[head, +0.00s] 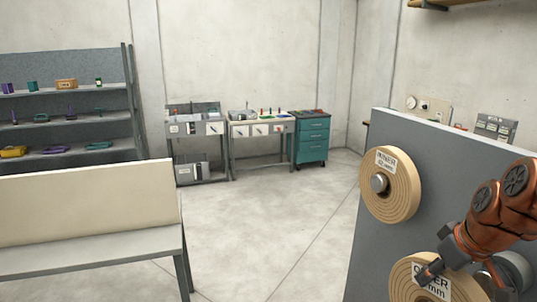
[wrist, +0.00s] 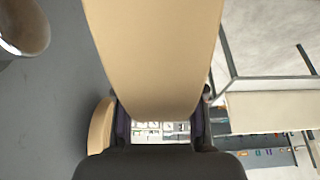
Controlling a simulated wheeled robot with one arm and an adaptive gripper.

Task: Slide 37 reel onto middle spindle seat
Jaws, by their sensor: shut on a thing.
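A tan reel (head: 402,277) with a white label is at the lower right in the head view, in front of the grey panel (head: 400,250). The label ends in "mm"; its number is partly covered. My gripper (head: 430,272) is shut on this reel near its rim. In the wrist view the reel (wrist: 155,55) stands edge-on between the two fingers of my gripper (wrist: 160,112). A metal spindle end (wrist: 22,28) shows at the top left there, apart from the reel. I cannot tell whether the held reel is on any seat.
Another tan reel (head: 404,195) sits on a metal spindle (head: 379,184) on the panel, above left of my gripper; its edge (wrist: 101,132) shows in the wrist view. A bench (head: 90,245), shelves (head: 70,128) and a teal cabinet (head: 313,145) stand away. The middle floor is clear.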

